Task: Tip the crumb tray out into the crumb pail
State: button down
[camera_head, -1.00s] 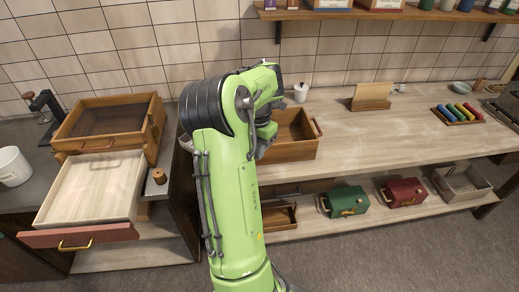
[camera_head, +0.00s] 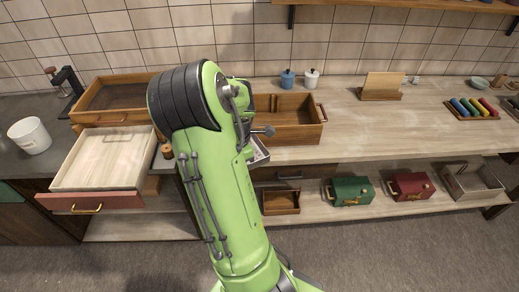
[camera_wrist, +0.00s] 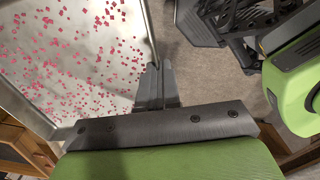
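The crumb tray is a shiny metal tray (camera_wrist: 22,103) with many red crumbs scattered over its floor, filling the upper left of the wrist view. My gripper (camera_wrist: 156,85) has its fingers closed together at the tray's edge, holding that edge. In the head view my arm hides most of the gripper, and a small pale metal corner of the tray (camera_head: 261,154) shows just right of the arm, by the front edge of the bench. A white pail (camera_head: 30,136) stands on the dark counter at the far left, apart from the tray; its inside cannot be seen well.
An open drawer (camera_head: 104,162) with a red front juts out at the left. A wooden box (camera_head: 300,121) sits on the bench behind my arm. Green (camera_head: 347,191) and red (camera_head: 410,186) boxes stand on the lower shelf. The bench's middle right is clear.

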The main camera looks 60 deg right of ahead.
jog(key=w+a+f+m, duration=0.3)
jog(key=w+a+f, duration=0.1)
jog(key=a, duration=0.5)
jog(key=w+a+f+m, duration=0.4)
jog(key=w+a, duration=0.3)
jog(key=a, duration=0.3)
jog(key=w+a+f+m, duration=0.4)
jog(key=w+a+f, duration=0.1)
jog(key=a, duration=0.4)
jog(key=shift+w+a+f, duration=0.25)
jog(key=shift+w+f, duration=0.1)
jog(key=shift+f, duration=0.3)
jog(key=shift+r, duration=0.1)
